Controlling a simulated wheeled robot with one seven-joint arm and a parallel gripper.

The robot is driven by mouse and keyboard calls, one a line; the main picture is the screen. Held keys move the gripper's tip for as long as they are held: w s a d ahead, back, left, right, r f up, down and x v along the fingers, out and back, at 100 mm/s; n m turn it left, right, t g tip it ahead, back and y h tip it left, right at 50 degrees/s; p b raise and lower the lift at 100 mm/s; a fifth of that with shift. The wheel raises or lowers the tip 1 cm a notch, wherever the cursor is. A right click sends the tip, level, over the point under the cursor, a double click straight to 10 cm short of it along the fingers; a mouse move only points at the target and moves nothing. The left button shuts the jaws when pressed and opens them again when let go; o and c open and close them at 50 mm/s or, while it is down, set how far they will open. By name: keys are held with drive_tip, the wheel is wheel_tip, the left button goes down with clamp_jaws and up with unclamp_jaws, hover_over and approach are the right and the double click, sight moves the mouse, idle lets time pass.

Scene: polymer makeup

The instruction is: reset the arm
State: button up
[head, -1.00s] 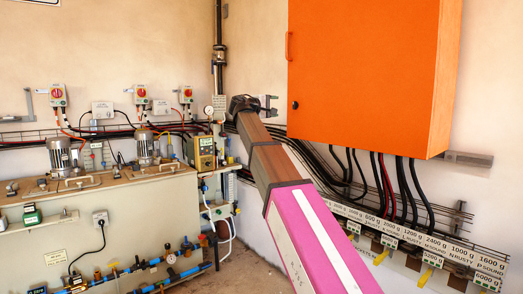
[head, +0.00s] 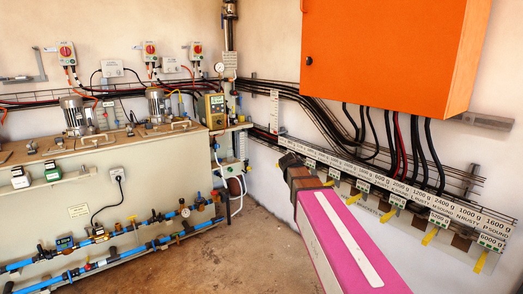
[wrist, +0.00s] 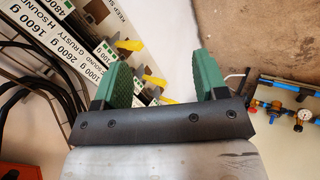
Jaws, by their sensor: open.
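My gripper (wrist: 158,72) shows in the wrist view with its two green fingers spread wide apart and nothing between them. My arm, magenta with a white stripe and a brown far section, reaches from the bottom right of the head view toward the labelled rail. The gripper itself cannot be made out in the head view, beyond the arm's far end. In the wrist view the left finger overlaps yellow handles on the rail, but contact cannot be told.
An orange cabinet (head: 385,50) hangs on the right wall, with black cables below it. A rail of weight labels (head: 400,187) runs underneath. A pump bench (head: 110,190) with blue pipes (head: 130,250) stands at left. Bare floor (head: 255,245) lies between.

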drive_tip(key=s+f+m+g+y, duration=0.4)
drive_tip(key=s+f+y, duration=0.1)
drive_tip(key=s+f, duration=1.5)
drive_tip(key=shift+s+m+y, duration=0.25)
drive_tip(key=shift+m+y, duration=0.05)
drive_tip(key=shift+y, duration=0.1)
idle(0.5)
